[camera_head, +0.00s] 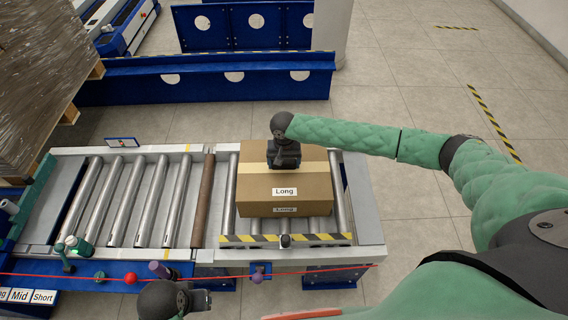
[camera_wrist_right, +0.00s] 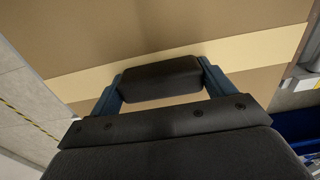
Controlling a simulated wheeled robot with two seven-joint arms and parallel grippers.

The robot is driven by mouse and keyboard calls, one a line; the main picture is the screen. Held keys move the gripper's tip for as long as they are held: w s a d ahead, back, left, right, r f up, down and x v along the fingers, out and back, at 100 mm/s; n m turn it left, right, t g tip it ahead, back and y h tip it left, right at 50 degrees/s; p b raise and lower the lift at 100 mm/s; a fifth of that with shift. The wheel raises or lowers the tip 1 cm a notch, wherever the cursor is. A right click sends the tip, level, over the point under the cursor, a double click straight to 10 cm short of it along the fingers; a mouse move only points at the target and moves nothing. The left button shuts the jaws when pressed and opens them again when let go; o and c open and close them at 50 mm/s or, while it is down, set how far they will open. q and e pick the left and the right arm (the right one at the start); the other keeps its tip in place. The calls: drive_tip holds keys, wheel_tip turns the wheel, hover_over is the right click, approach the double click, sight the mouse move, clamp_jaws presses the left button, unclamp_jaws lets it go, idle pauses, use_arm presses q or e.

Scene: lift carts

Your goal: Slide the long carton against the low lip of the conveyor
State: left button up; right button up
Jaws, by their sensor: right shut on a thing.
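The long carton (camera_head: 285,190), brown with a pale tape strip and "Long" labels, lies flat on the conveyor's right-hand rollers. The low lip (camera_head: 286,240) is the yellow-and-black striped bar along the conveyor's near edge. A strip of rollers shows between the carton's near face and the lip, so they look apart. My right gripper (camera_head: 284,160) is at the far part of the carton's top, shut on the carton; its fingers (camera_wrist_right: 160,80) show against the cardboard and tape in the wrist view. My left gripper (camera_head: 203,299) is low in the head view, near side of the conveyor, its jaws unclear.
Bare rollers (camera_head: 130,200) lie left of the carton, with a brown roller (camera_head: 203,200) between. A red line with a red ball (camera_head: 130,279) crosses the near side. Blue beams (camera_head: 205,78) stand behind, a wrapped pallet load (camera_head: 40,70) at far left. Floor is clear at right.

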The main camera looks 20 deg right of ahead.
use_arm(q)
drive_tip(key=shift+r, duration=0.15)
use_arm(e)
drive_tip(key=shift+w+d, duration=0.25)
drive_tip(key=shift+w, duration=0.65)
drive_tip(key=shift+w+d, duration=0.25)
drive_tip(key=shift+w, duration=0.65)
use_arm(q)
drive_tip(key=shift+r+p, duration=0.65)
drive_tip(key=shift+p, duration=0.1)
use_arm(e)
drive_tip(key=shift+s, duration=0.1)
idle(0.4)
drive_tip(key=o, duration=1.8)
drive_tip(key=shift+o, duration=0.2)
use_arm(q)
drive_tip(key=a+x, duration=0.1)
drive_tip(key=x, duration=0.9)
drive_tip(key=b+v, duration=0.1)
drive_tip(key=v, duration=0.5)
drive_tip(key=shift+s+a, duration=0.2)
use_arm(e)
wheel_tip(320, 180, up, 8)
